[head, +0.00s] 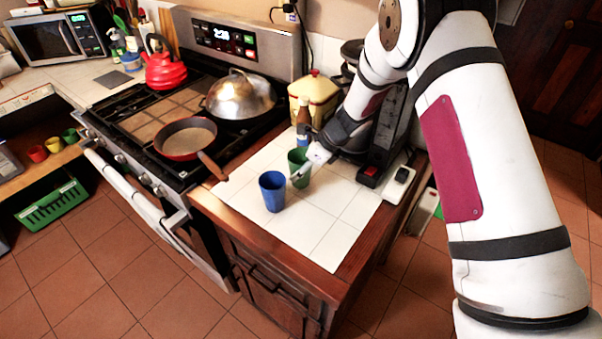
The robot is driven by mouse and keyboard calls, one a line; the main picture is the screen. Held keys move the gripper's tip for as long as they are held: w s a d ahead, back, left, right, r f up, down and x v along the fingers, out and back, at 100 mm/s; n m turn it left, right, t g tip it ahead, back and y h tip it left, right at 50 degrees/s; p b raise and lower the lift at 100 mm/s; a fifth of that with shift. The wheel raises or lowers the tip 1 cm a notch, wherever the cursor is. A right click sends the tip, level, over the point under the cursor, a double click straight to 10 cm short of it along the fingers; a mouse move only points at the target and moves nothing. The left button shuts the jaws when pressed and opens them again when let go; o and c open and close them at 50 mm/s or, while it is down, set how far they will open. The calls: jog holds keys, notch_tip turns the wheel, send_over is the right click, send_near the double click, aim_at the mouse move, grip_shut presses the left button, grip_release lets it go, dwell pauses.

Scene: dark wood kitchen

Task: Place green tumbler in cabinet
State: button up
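The green tumbler (297,160) stands upright on the white tiled top of the small counter, just behind and right of a blue tumbler (272,191). My gripper (307,164) is low over the counter at the right side of the green tumbler, with a pale finger crossing in front of it. I cannot tell whether the fingers touch or enclose it. An open cabinet space (22,119) is under the left counter; a red cup (37,153), a yellow cup (53,145) and a green cup (70,135) stand on its wooden shelf.
A brown bottle (303,115) and yellow canister (315,97) stand behind the green tumbler. The stove holds a pan (185,138) with its handle over the counter, and a domed lid (240,95). A green basket (52,205) sits below the shelf. The counter's front tiles are clear.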

jog(key=shift+f, duration=1.25)
jog(key=shift+f, duration=0.1)
jog(key=o, duration=1.2)
jog(key=shift+c, duration=0.2)
